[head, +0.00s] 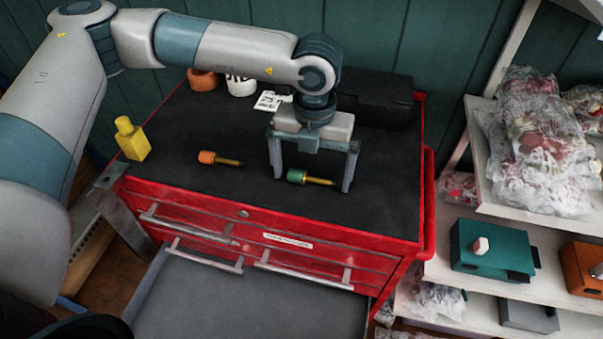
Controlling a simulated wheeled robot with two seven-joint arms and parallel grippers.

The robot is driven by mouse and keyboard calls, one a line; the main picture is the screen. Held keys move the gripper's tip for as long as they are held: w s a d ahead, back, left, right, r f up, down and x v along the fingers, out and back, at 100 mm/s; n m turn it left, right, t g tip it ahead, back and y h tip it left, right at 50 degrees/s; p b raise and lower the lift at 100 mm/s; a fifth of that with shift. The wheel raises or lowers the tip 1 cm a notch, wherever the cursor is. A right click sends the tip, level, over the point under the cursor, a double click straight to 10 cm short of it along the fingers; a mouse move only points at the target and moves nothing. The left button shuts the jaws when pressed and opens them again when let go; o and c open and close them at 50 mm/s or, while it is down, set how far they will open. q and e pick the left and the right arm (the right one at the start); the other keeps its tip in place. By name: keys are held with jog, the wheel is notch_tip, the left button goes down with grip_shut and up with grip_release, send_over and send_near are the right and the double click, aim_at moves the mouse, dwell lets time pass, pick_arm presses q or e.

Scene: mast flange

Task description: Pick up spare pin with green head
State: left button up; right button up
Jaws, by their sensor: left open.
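The spare pin with the green head (297,176) lies on its side on the black top of the red tool cabinet, its brass shank pointing right. My left gripper (312,183) is open above it, pointing down, with one finger on each side of the pin along its length. The fingers do not appear to touch the pin; how high their tips are above the top is hard to tell. A second pin with an orange head (207,157) lies to the left. My right gripper is not seen.
A yellow bottle-like object (131,139) stands at the cabinet's left edge. An orange cup (202,80), a white cup (240,86), a card (270,101) and a black case (375,97) are at the back. An open drawer (240,300) juts out in front. Shelves with bagged items stand right.

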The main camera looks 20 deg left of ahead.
pick_arm(q)
jog(key=shift+c, duration=0.6)
jog(key=c, duration=1)
jog(key=shift+r, duration=0.1)
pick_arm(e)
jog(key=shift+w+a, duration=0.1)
